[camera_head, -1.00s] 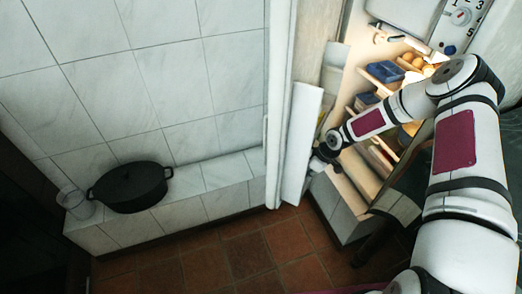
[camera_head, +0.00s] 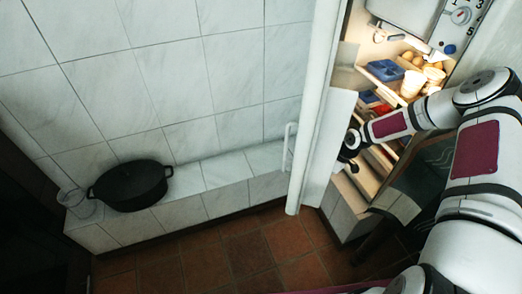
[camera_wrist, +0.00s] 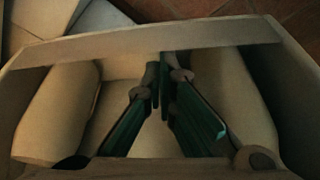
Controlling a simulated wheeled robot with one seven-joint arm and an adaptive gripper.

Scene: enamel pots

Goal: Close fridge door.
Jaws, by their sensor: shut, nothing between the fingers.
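The fridge door (camera_head: 318,85) stands open, seen nearly edge-on in the head view. Its handle (camera_head: 288,148) sticks out on the left side. A pale panel (camera_head: 331,140) is on the door's inner side. The lit fridge interior (camera_head: 372,60) is to the right, with shelves of food. My gripper (camera_head: 347,158) is on the inner side of the door, close to the pale panel; I cannot tell whether they touch. In the wrist view my gripper (camera_wrist: 160,84) is shut and empty, with a pale rail (camera_wrist: 150,42) crossing just beyond the fingertips.
A blue container (camera_head: 385,70) and pale cups (camera_head: 412,83) stand on the shelves. A black pot (camera_head: 132,185) and a clear glass (camera_head: 76,203) stand on the tiled ledge (camera_head: 225,178) at left. The terracotta floor (camera_head: 240,250) below the door is clear.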

